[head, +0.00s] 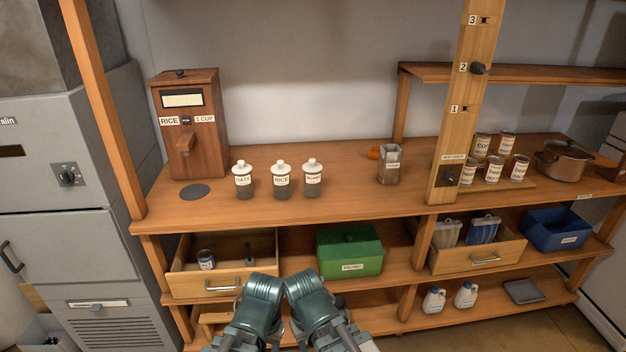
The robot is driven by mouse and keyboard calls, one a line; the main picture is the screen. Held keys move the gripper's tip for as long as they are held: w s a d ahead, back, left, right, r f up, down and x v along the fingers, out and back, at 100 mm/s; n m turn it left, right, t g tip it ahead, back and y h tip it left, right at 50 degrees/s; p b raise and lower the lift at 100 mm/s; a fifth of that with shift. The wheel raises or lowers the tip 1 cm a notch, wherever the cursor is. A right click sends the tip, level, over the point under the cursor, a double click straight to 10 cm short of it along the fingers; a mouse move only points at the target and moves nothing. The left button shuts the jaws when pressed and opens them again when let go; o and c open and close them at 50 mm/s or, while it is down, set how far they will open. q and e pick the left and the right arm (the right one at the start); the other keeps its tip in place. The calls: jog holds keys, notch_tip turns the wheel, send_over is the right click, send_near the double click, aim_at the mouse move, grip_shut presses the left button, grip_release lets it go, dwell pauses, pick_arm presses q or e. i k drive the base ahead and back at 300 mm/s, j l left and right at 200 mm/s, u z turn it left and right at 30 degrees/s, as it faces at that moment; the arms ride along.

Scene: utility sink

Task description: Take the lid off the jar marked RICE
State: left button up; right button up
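The jar marked RICE (281,184) stands upright on the wooden counter, the middle one of three small dark jars with white labels. Its white knobbed lid (280,167) is on top of it. The jar marked OATS (243,186) stands to its left, and a third jar (312,182) with a label too small to read surely stands to its right. Both also have white lids on. Teal parts of my two arms rise at the bottom middle, below the counter and apart from the jars. I cannot make out either gripper's fingers in this view.
A wooden RICE dispenser (190,125) stands left of the jars, with a dark disc (195,191) in front. A wooden post (466,110) rises at the right. A drawer (222,262) stands open below. The counter (345,200) right of the jars is clear up to a grey container (389,165).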

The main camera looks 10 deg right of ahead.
aim_at(280, 168)
jog(key=i+l+u, duration=0.25)
jog(key=i, duration=0.2)
jog(key=i+l+u, duration=0.3)
jog(key=i, duration=0.15)
jog(key=j, duration=0.1)
